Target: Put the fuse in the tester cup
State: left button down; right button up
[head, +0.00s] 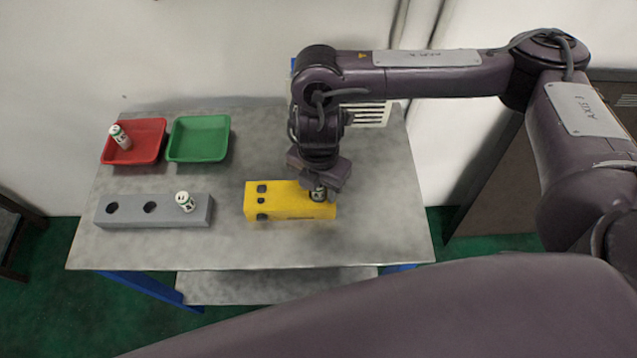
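My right gripper (318,189) points down over the right end of the yellow tester block (285,207). It is closed around a small cylindrical fuse (318,194), whose lower part shows below the fingers at the block's top. I cannot tell whether the fuse's lower end sits inside a cup there or just above it, since the gripper hides the spot. A white and green fuse (185,201) stands in the right hole of the grey block (130,215). Another such fuse (121,137) leans in the red tray (148,128). My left gripper is not in view.
A green tray (198,138) stands empty beside the red one. The grey block's other two holes are empty. A white slatted object (372,113) is behind my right arm. The grey table (385,235) is clear right of the yellow block.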

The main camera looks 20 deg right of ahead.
jog(key=shift+r, duration=0.45)
notch_tip(320, 180, up, 11)
jog(key=p, duration=0.1)
jog(key=shift+r, duration=0.2)
dwell(0.5)
